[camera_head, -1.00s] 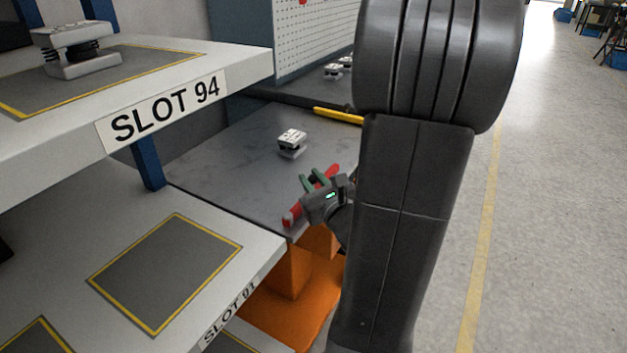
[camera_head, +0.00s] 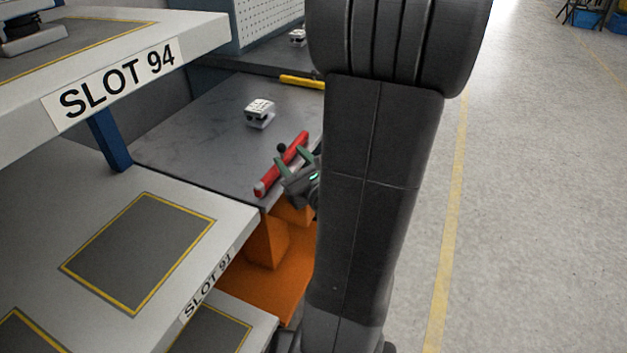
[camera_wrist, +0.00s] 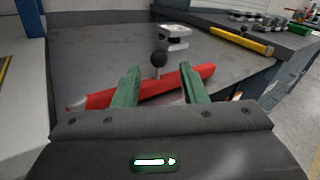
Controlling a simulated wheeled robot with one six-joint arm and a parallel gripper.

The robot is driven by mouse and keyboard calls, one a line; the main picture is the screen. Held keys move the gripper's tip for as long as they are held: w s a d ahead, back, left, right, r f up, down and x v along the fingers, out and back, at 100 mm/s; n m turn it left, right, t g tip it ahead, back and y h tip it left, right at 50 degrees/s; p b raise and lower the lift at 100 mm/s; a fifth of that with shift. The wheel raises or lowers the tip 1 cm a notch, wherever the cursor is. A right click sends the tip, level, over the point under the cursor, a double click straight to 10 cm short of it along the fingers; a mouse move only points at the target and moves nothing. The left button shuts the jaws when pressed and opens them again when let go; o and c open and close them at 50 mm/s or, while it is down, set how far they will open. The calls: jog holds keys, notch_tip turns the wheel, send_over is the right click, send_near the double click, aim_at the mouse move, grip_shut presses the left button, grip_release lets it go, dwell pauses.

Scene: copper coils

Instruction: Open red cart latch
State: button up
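The red latch bar (camera_head: 265,185) lies along the near edge of a grey cart top (camera_head: 185,140). A black ball knob (camera_head: 281,147) stands up at its middle. In the wrist view the red bar (camera_wrist: 100,99) runs across in front of my gripper, with the knob (camera_wrist: 159,59) just beyond it. My gripper (camera_head: 282,160) has two green fingers, which are spread apart with the knob seen between and beyond them. In the wrist view my gripper (camera_wrist: 160,86) holds nothing. I cannot tell whether the fingers touch the bar.
A white and grey coil part (camera_head: 260,112) sits on the cart top, and a yellow bar (camera_head: 302,82) lies at its far edge. Shelving labelled SLOT 94 (camera_head: 118,80) and SLOT 91 (camera_head: 208,282) stands at left. Open floor (camera_head: 540,200) is at right.

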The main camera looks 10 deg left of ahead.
aim_at(284, 151)
jog(key=v, duration=0.9)
jog(key=shift+p, duration=0.3)
dwell(0.4)
jog(key=shift+b+x, duration=0.45)
jog(key=shift+x, duration=6.15)
jog(key=shift+s+d, duration=0.1)
jog(key=shift+d, duration=0.05)
